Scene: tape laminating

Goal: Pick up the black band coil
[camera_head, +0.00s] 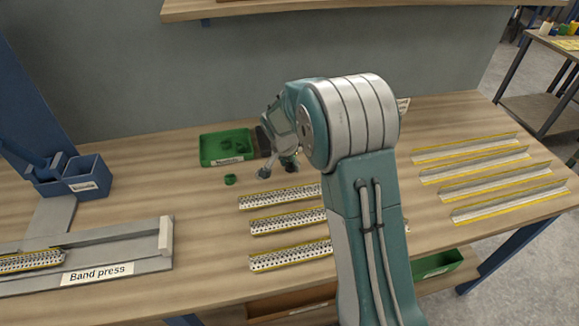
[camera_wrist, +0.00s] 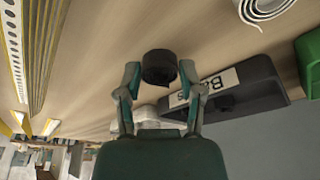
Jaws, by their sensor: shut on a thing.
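The black band coil (camera_wrist: 158,67) is a small dark roll between the two fingertips of my gripper (camera_wrist: 160,78) in the wrist view. My gripper is shut on it, with one finger at each side. In the head view my gripper (camera_head: 279,168) is low over the table, left of my arm, and a dark shape by the fingertips (camera_head: 290,163) appears to be the coil. I cannot tell whether the coil still touches the table.
A black bin (camera_wrist: 262,78) with a white label stands close beside my gripper. A green tray (camera_head: 208,152) and a small green coil (camera_head: 230,179) lie to the left. Perforated strips (camera_head: 278,224) lie in front. The band press (camera_head: 150,262) is at front left.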

